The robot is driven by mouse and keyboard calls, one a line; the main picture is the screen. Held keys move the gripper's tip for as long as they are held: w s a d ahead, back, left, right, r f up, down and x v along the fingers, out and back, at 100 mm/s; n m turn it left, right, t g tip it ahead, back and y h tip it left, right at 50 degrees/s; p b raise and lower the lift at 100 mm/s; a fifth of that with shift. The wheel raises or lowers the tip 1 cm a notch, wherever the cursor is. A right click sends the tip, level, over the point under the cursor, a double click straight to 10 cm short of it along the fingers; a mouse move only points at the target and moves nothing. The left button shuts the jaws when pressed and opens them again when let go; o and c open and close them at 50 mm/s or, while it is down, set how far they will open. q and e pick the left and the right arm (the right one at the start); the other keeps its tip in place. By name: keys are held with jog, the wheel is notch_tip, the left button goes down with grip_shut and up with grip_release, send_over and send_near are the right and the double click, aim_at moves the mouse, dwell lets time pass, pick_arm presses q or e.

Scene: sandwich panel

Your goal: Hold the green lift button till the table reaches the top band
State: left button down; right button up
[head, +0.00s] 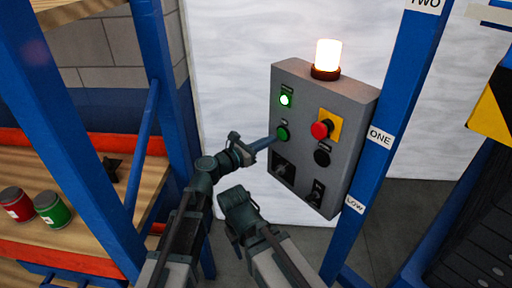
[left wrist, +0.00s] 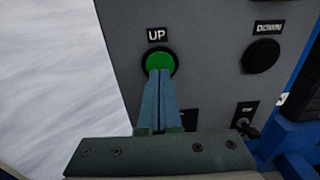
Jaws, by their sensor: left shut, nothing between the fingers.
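The grey control box (head: 345,105) carries the green button (head: 283,133), marked UP in the left wrist view (left wrist: 159,61). My left gripper (head: 274,140) is shut and empty. Its fingertips overlap the button's lower part in the left wrist view (left wrist: 160,74) and appear to touch it; how far it is pressed cannot be told. A green lamp (head: 286,100) above it is lit. A yellow-and-black edge over dark bellows (head: 465,225), likely the lift table, shows at the right, cut by the frame. My right arm shows below the box; its gripper is hidden.
A red stop button (head: 320,130), a black DOWN button (head: 322,157) and a lit beacon (head: 327,58) are on the box. The blue post bears labels LOW (head: 354,204), ONE (head: 380,137) and TWO (head: 426,4). Shelves with red and green cans (head: 52,210) stand left.

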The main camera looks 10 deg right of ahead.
aim_at(282, 134)
pick_arm(q)
jog(key=shift+x, duration=1.25)
